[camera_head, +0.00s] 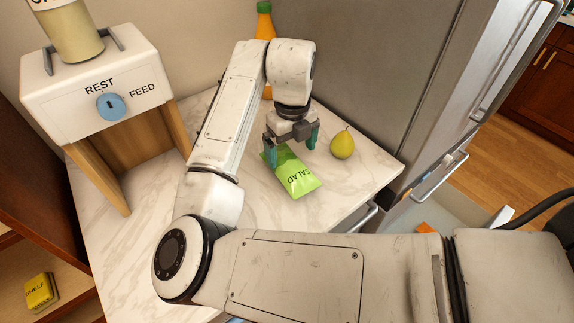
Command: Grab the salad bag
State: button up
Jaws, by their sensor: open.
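The salad bag (299,181) is a green packet marked "SALAD". It lies tilted on the white marble counter (362,180). My gripper (291,146) points down over the upper end of the bag. Its teal fingers are apart, one on each side of that end. The gripper hides part of the bag's top end. I cannot tell whether the fingers touch the bag.
A yellow pear (342,144) stands close to the right of my gripper. An orange bottle (264,22) is behind my arm. A white feeder box (65,105) on wooden legs stands at left. A fridge (352,55) borders the counter. A yellow packet (40,291) lies on a lower shelf.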

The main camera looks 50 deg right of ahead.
aim_at(289, 163)
jog(key=shift+w+d+f+p, duration=0.15)
jog(key=shift+f+p, duration=0.15)
jog(key=shift+f, duration=0.9)
jog(key=shift+w+f+p, duration=0.15)
jog(key=shift+f+p, duration=0.1)
jog(key=shift+f, duration=0.9)
jog(key=shift+w+d+f+p, duration=0.15)
jog(key=shift+f+p, duration=0.15)
jog(key=shift+f, duration=0.9)
jog(key=c, duration=1)
jog(key=shift+c, duration=0.2)
jog(key=shift+r, duration=0.2)
